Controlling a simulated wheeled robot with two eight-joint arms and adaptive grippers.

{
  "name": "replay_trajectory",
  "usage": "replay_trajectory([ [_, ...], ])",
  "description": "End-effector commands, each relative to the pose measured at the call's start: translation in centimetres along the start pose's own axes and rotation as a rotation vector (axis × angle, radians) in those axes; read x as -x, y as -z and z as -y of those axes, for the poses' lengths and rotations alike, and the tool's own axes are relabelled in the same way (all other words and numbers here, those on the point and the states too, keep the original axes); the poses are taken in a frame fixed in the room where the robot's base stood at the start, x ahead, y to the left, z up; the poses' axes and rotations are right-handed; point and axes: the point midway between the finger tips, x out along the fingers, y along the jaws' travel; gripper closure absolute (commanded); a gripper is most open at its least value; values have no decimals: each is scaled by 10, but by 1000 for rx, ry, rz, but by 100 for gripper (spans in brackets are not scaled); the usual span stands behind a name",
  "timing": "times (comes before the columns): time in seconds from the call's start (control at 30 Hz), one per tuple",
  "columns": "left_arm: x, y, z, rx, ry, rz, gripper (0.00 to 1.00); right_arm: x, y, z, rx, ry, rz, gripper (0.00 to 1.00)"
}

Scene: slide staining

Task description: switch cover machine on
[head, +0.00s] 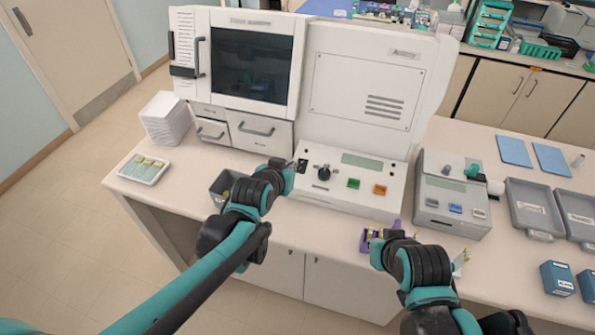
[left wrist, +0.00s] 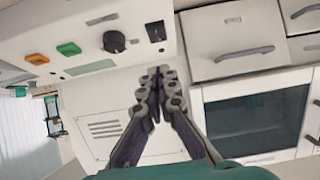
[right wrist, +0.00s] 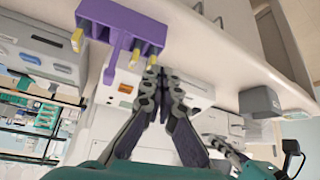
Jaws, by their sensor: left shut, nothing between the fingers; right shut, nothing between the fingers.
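A white machine (head: 365,90) stands on the bench, with a low sloping control panel in front. The panel carries a black rocker switch (left wrist: 155,31), a black knob (head: 324,173), a green button (head: 353,184) and an orange button (head: 380,190). My left gripper (head: 292,170) is shut and empty, at the left end of the panel close to the switch. In the left wrist view its fingertips (left wrist: 160,74) are just below the switch in the picture; I cannot tell whether they touch. My right gripper (head: 376,243) is shut and empty beside a purple rack (right wrist: 118,20).
A cabinet machine with a dark window (head: 250,65) and drawers stands left of the panel. A smaller grey device (head: 450,195) with buttons stands to the right. Grey trays (head: 535,208), blue boxes (head: 557,278) and a slide tray (head: 143,169) also lie on the bench.

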Motion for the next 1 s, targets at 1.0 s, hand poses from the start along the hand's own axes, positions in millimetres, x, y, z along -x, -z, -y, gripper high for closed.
replay_trajectory([
  [1.0,-89,-30,0,0,0,0,100,-29,-21,0,0,0,0,100],
])
